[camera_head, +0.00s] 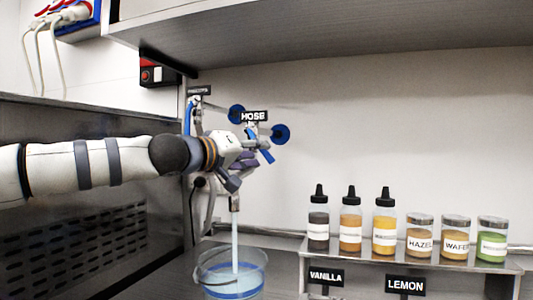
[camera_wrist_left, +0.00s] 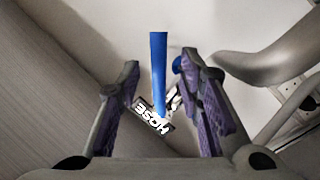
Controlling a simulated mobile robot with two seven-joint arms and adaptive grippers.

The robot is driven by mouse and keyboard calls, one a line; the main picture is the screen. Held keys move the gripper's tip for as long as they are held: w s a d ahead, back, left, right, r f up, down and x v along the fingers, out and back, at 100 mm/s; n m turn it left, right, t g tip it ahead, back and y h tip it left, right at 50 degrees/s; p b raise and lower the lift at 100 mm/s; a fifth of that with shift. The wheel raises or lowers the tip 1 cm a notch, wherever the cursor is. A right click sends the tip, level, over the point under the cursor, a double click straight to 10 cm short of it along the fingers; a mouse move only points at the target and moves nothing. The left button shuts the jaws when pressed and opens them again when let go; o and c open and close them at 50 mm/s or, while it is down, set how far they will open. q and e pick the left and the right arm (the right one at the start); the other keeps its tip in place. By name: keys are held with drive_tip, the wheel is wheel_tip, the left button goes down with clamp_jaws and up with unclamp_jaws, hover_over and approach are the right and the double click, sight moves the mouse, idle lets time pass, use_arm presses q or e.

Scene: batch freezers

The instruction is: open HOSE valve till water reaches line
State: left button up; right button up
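The HOSE label (camera_head: 254,116) hangs on the wall pipe, and it also shows in the left wrist view (camera_wrist_left: 153,115). The HOSE valve's blue lever (camera_head: 266,154) is beside my left gripper (camera_head: 238,174). In the left wrist view the lever (camera_wrist_left: 158,70) stands between my two spread purple-padded fingers, with a gap on each side. My left gripper is open and holds nothing. A stream of water (camera_head: 235,240) falls from the spout (camera_head: 235,203) into a clear bucket (camera_head: 205,275).
A second labelled tap with a blue lever (camera_head: 188,117) is just left of the HOSE valve. A shelf (camera_head: 390,259) with several bottles and jars stands at right, with VANILLA (camera_head: 326,277) and LEMON (camera_head: 405,285) signs below. An overhead shelf (camera_head: 330,45) spans the top.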

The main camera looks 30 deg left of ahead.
sight(262, 151)
use_arm(q)
drive_tip(key=w, duration=0.4)
drive_tip(key=shift+d, duration=0.2)
drive_tip(key=shift+s+r, duration=0.1)
clamp_jaws()
